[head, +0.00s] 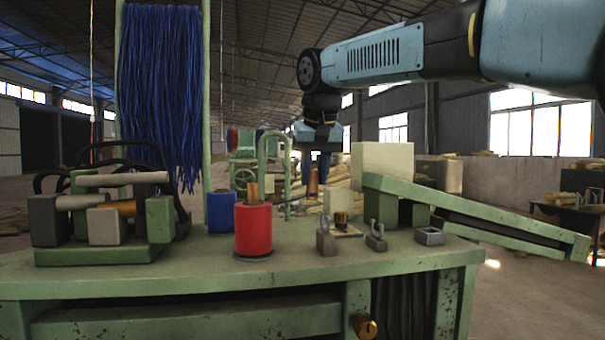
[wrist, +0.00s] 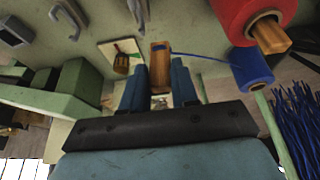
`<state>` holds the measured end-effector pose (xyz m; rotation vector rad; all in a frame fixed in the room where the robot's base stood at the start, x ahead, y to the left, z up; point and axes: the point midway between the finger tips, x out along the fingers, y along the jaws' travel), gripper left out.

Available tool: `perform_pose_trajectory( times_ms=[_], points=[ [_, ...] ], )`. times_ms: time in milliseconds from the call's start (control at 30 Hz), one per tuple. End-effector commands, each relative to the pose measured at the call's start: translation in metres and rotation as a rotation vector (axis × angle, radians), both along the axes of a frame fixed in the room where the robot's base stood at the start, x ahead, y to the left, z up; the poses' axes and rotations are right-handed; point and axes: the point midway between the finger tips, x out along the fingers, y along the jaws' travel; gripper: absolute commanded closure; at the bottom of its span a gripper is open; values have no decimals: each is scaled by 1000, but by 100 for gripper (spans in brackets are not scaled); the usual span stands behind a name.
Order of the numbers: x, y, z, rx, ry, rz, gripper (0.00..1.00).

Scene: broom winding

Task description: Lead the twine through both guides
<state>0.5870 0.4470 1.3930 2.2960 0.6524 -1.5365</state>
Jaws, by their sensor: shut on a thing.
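My gripper (wrist: 158,88) is shut on a wooden peg (wrist: 160,62), which has a blue band near its far end. In the head view, my gripper (head: 318,162) hangs above the back of the bench with the peg (head: 313,183) below it. Blue twine (wrist: 200,55) runs from the peg to the blue spool (wrist: 250,68), which also shows in the head view (head: 221,212). Two small metal hook-like guides, one (head: 326,240) left and one (head: 376,236) right, stand on the bench. They show in the wrist view (wrist: 138,10) (wrist: 68,18), apart from the visible twine.
A red spool (head: 253,230) stands in front of the blue one. A small board (head: 348,232) lies behind the guides.

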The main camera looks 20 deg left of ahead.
Motion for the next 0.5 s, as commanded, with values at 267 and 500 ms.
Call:
perform_pose_trajectory(
  times_ms=[267, 500],
  points=[
    [-3, -29, 0, 0, 0, -4, 100],
    [-7, -52, 1, 1, 0, -5, 100]
  ],
)
